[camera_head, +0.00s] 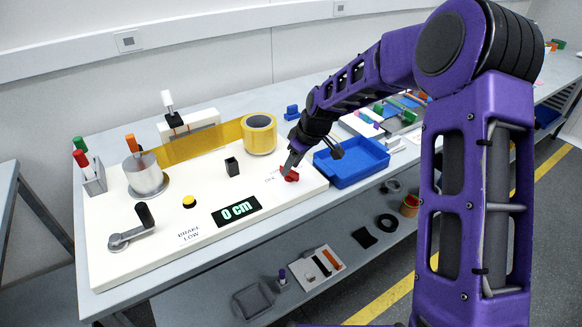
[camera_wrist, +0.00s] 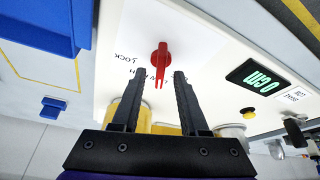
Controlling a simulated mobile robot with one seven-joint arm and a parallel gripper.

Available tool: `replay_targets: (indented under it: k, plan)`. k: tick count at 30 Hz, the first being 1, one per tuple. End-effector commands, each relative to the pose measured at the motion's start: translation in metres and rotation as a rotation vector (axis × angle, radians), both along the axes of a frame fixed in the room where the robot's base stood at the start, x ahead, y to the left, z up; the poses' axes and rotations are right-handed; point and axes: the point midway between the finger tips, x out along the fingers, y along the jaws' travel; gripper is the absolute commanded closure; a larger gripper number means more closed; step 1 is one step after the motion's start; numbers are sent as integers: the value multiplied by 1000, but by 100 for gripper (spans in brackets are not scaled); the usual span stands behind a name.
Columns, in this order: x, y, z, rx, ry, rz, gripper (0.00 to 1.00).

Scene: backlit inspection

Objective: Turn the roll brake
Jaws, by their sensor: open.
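The roll brake is a red knob (camera_head: 291,175) near the right front of the white panel (camera_head: 120,275). In the wrist view the red knob (camera_wrist: 160,58) has a narrow pointer and sits beyond the fingertips, roughly centred between them. Printed words, including LOCK, are on the panel around it. My gripper (camera_wrist: 160,74) is open and empty, with one dark finger on each side of the knob's line. In the head view my gripper (camera_head: 286,160) is just above and beside the knob, partly hidden by my arm. I cannot tell whether it touches the knob.
A blue tray (camera_head: 350,165) stands right of the panel. On the panel are a yellow roll (camera_head: 259,134) with its film, a dark block (camera_head: 231,166), a display reading 0 cm (camera_head: 237,211), a yellow button (camera_head: 189,201) and a crank (camera_head: 132,232).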

Motion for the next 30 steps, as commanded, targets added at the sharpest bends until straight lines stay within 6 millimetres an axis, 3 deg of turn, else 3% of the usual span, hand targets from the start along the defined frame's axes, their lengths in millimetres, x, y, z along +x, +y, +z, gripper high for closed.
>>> replay_targets:
  k: [12, 13, 20, 30]
  plan:
    - [2, 4, -10, 0, 0, 1, 56]
    - [2, 4, -10, 0, 0, 1, 58]
    - [2, 3, -10, 0, 0, 1, 99]
    - [2, 4, -10, -1, 0, -1, 100]
